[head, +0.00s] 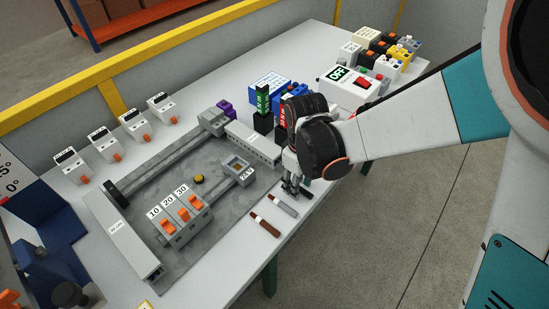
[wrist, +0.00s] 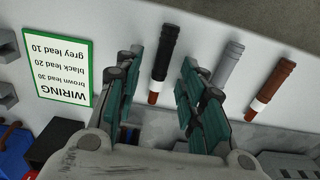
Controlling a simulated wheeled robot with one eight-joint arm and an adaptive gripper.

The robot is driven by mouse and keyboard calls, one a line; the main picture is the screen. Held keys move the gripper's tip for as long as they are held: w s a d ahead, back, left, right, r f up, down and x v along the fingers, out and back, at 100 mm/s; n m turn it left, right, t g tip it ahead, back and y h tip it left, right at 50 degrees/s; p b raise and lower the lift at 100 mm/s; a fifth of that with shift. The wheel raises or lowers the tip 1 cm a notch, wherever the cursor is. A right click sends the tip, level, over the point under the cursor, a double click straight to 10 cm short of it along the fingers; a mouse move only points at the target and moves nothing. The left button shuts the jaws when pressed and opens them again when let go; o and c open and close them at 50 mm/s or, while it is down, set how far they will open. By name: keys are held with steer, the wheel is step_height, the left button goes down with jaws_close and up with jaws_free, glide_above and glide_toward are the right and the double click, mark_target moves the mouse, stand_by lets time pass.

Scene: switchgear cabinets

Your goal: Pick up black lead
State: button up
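The black lead (wrist: 164,58) lies on the white table between the two teal fingers of my gripper (wrist: 160,75) in the wrist view. The fingers are open, with gaps to the lead on both sides. In the head view my gripper (head: 291,188) points down at the table's right side, and only a bit of the black lead (head: 306,193) shows beside it. The grey lead (wrist: 227,65) and the brown lead (wrist: 273,84) lie to the right in the wrist view. The grey lead (head: 283,206) and brown lead (head: 265,226) are also in the head view.
A wiring card (wrist: 55,66) lies left of the fingers in the wrist view. In the head view, a grey panel (head: 222,225) with switches marked 10, 20 and 30 is left of the leads. An "OFF" box (head: 350,88) and coloured blocks (head: 401,53) stand behind.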

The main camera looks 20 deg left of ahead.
steer(key=shift+d, duration=0.1)
jaws_close()
steer(key=shift+r, duration=0.15)
